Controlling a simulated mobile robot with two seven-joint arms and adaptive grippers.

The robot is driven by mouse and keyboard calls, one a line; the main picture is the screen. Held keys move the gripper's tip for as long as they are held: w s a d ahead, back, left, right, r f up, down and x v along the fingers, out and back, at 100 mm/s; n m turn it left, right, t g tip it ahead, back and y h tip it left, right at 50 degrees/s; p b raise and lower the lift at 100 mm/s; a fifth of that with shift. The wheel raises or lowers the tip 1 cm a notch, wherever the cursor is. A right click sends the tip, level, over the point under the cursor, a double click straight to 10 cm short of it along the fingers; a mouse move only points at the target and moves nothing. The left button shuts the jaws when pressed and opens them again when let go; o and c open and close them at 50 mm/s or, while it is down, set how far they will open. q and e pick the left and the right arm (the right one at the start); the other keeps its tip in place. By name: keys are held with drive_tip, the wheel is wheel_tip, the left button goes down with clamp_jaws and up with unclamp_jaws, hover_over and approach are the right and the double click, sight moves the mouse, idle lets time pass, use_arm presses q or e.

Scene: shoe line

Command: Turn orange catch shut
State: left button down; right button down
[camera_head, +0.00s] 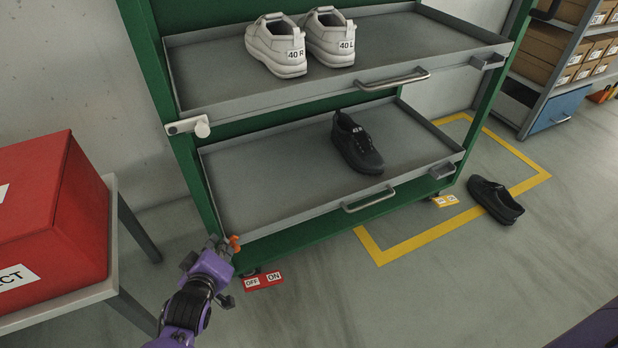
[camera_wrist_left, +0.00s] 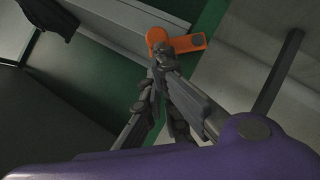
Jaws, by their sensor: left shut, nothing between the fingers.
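The orange catch (camera_head: 235,243) is at the lower left front corner of the green rack's lower tray (camera_head: 250,150). In the left wrist view the orange catch (camera_wrist_left: 194,43) is a flat lever with a rounded end, lying roughly across the picture. My left gripper (camera_head: 218,246) is shut and empty, right beside the catch. In the wrist view its fingertips (camera_wrist_left: 158,66) overlap the catch's lower edge; I cannot tell whether they touch it. My right gripper is not in view.
The upper tray (camera_head: 210,85) holds white shoes (camera_head: 296,42) and has a white catch (camera_head: 187,127). A black shoe (camera_head: 356,145) is in the lower tray, another (camera_head: 494,200) on the floor. A red box (camera_head: 50,215) stands on a table at left.

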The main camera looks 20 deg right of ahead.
sight(239, 236)
use_arm(q)
drive_tip(key=d+m+y+p, duration=0.1)
drive_tip(key=d+p, duration=0.1)
drive_tip(key=shift+d+m+y+p, duration=0.15)
drive_tip(key=shift+m+y+p, duration=0.15)
drive_tip(key=shift+y+p, duration=0.1)
drive_tip(key=shift+d+f, duration=0.2)
drive_tip(key=shift+f, duration=0.15)
drive_tip(key=shift+d+f, duration=0.4)
drive_tip(key=shift+d, duration=0.1)
idle(0.5)
